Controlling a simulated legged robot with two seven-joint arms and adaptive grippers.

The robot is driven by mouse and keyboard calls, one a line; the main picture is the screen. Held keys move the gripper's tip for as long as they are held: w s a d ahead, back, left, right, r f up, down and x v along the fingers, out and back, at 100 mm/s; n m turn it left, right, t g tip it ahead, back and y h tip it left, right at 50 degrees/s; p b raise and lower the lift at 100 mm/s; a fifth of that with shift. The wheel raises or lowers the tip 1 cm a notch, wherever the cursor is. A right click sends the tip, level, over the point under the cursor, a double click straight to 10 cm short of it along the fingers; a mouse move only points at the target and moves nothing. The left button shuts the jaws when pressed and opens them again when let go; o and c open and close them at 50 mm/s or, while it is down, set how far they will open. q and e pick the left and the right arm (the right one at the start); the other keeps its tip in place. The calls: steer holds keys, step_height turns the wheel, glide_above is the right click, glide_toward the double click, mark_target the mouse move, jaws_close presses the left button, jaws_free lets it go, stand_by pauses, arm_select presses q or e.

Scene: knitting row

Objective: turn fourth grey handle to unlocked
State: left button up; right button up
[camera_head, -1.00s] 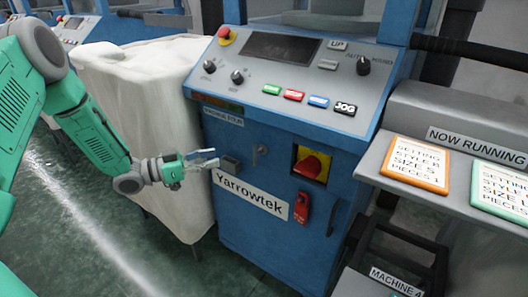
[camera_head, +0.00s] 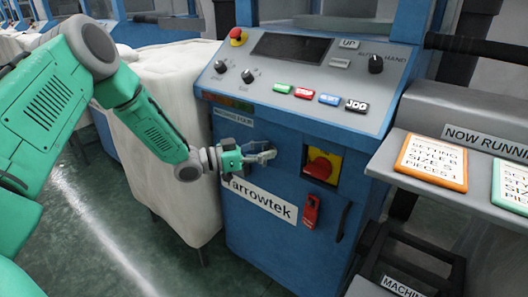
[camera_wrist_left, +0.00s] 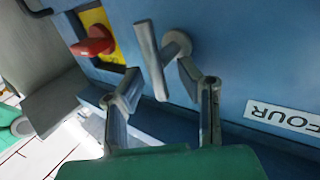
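The grey handle (camera_wrist_left: 152,62) is a flat bar on a round stem, sticking out from the blue machine's front (camera_head: 270,215). In the left wrist view the bar runs nearly upright in the picture. In the head view my gripper covers it. My left gripper (camera_head: 268,151) is at the panel. In the wrist view (camera_wrist_left: 158,74) its two fingers are spread, with the handle bar between and just beyond their tips; contact cannot be told. A label reading FOUR (camera_wrist_left: 283,117) is nearby. My right gripper is not in view.
A red rotary switch on a yellow plate (camera_head: 321,166) sits right of the handle, with a red lockout tag (camera_head: 311,211) below. The sloped control panel (camera_head: 300,80) juts out above. A white covered bin (camera_head: 170,95) stands close on the left.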

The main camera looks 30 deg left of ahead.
arm_select(q)
steer(key=shift+d+r, duration=0.1)
steer(key=shift+d, duration=0.15)
jaws_close()
steer(key=shift+a, duration=0.25)
